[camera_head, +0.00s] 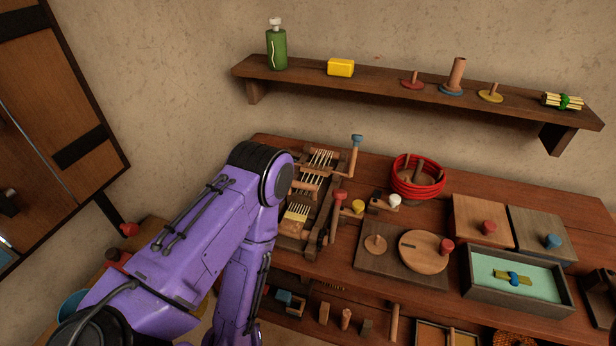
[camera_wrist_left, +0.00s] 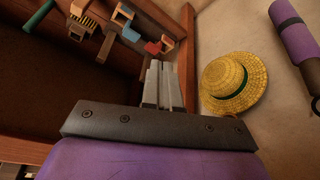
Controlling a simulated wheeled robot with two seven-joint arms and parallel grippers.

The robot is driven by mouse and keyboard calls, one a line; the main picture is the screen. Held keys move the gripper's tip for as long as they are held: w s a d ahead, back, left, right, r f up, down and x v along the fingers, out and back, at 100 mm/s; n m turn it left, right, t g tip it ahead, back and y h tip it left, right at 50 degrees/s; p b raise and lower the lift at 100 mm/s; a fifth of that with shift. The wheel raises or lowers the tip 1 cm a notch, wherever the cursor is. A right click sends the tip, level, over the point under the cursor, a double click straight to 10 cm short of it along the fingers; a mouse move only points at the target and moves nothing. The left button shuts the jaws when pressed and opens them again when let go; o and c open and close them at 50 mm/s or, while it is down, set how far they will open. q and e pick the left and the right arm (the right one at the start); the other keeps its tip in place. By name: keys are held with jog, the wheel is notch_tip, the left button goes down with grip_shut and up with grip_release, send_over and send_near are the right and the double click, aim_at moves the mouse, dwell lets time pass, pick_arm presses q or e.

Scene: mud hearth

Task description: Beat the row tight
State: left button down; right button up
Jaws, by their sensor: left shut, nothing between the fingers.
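A small wooden loom-like frame (camera_head: 308,200) with rows of pale threads or pegs stands at the left end of the table in the head view. It has a red-capped handle (camera_head: 339,196) and a blue-topped post (camera_head: 356,148). My left arm covers part of its left side. My left gripper (camera_wrist_left: 161,85) shows in the left wrist view, fingers together and empty, near a wooden upright. A comb-like wooden piece (camera_wrist_left: 108,42) lies beyond it on a lower shelf; I cannot tell its use. In the head view my left gripper is hidden. My right gripper is not in view.
In the left wrist view, blue-and-red pieces (camera_wrist_left: 154,47) are near the fingers, and a straw hat (camera_wrist_left: 230,82) lies right. In the head view, a red-banded basket (camera_head: 418,185), round board (camera_head: 425,252) and teal tray (camera_head: 474,300) occupy the table. A shelf (camera_head: 390,85) runs above.

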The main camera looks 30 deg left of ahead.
pick_arm(q)
jog(key=w+d+r+n+t+h+p, duration=0.25)
jog(key=w+r+n+t+p, duration=0.2)
jog(key=w+r+n, duration=0.45)
jog(key=n+t+y+p, duration=0.35)
jog(key=n+t, duration=0.35)
jog(key=n, duration=1.3)
send_near(300, 187)
jog(key=v, duration=0.7)
jog(key=shift+n, duration=0.6)
jog(key=b+x, duration=0.3)
jog(key=x, duration=1)
jog(key=shift+r, duration=0.1)
jog(key=shift+w+a, duration=0.15)
jog(key=shift+w, duration=0.25)
jog(key=shift+f, duration=0.25)
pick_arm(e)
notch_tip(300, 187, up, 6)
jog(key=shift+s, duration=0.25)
